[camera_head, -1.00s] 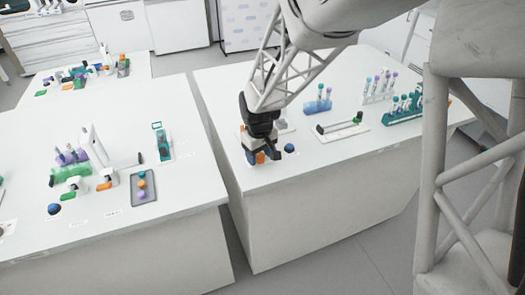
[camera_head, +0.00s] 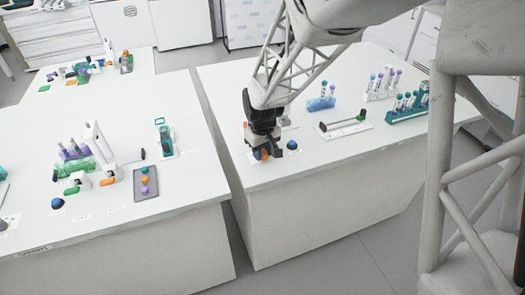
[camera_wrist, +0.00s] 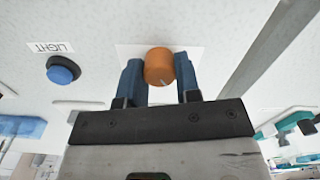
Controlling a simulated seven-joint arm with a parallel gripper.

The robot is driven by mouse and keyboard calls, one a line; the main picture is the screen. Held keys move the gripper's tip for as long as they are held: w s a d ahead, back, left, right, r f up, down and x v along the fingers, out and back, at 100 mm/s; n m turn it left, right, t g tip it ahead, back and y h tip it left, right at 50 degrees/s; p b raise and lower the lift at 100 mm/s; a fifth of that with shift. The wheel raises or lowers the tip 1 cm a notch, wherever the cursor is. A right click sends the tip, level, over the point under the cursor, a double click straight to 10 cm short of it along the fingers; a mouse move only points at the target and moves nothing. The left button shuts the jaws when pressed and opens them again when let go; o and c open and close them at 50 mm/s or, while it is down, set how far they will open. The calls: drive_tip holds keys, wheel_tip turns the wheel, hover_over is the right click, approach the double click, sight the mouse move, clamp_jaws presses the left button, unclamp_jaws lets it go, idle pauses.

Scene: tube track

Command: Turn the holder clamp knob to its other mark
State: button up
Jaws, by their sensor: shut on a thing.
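The orange clamp knob (camera_wrist: 158,66) stands on a white plate on the bench, and a pale pointer line shows on its lower side. My gripper (camera_wrist: 160,78) has its two blue fingers on either side of the knob and is shut on it. In the head view my gripper (camera_head: 265,153) is low over the near left corner of the right-hand bench. Only a bit of the orange knob (camera_head: 265,154) shows there between the fingers. The plate's marks cannot be read in either view.
A blue button (camera_wrist: 61,72) beside a LIGHT label (camera_wrist: 50,47) is left of the knob in the wrist view. The bench front is mostly clear.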

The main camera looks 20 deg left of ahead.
drive_tip(key=m, duration=0.6)
drive_tip(key=shift+m, duration=0.4)
drive_tip(key=m, duration=0.6)
drive_tip(key=shift+m, duration=0.4)
drive_tip(key=o, duration=0.9)
drive_tip(key=shift+r, duration=3.9)
